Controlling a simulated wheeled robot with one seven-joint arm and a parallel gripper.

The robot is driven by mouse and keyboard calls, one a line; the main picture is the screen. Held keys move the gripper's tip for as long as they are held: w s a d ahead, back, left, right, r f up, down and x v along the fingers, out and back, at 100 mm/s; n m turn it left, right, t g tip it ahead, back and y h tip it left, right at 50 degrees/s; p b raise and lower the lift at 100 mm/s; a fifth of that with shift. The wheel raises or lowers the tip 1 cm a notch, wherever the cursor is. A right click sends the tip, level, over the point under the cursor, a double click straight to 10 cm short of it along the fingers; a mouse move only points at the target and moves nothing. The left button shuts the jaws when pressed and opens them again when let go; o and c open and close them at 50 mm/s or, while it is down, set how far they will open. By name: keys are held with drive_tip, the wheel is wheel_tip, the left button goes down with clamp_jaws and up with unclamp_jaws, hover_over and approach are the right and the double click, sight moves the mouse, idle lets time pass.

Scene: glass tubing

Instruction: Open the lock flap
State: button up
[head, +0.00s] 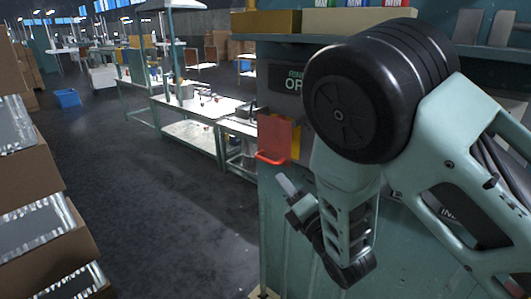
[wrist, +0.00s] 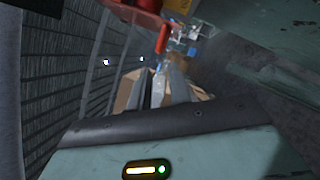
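The lock flap is a red plate (head: 278,133) with a bent red handle (head: 271,158) at its lower edge. It hangs on the green cabinet's front, with a yellow panel (head: 295,138) behind it. In the wrist view a red handle (wrist: 162,38) shows beyond the fingers at the top. My gripper (head: 285,184) is just below and slightly right of the handle, with a visible space between them in the head view. Its fingers (wrist: 165,88) look close together in the wrist view, but the gap is too dark and small to judge. I see nothing held.
The green cabinet (head: 275,225) stands close beside my arm, with boxes (head: 360,20) on its top shelf. Workbenches (head: 195,105) stand behind. Stacked cartons (head: 40,185) are at the left. The dark floor (head: 150,210) between cartons and cabinet is clear.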

sight(265, 160)
drive_tip(key=p+x, duration=0.3)
drive_tip(key=x, duration=0.6)
drive_tip(key=shift+w+r+p, duration=0.1)
drive_tip(key=shift+p, duration=0.25)
drive_tip(key=shift+w+a, duration=0.35)
drive_tip(key=shift+w, duration=0.1)
clamp_jaws()
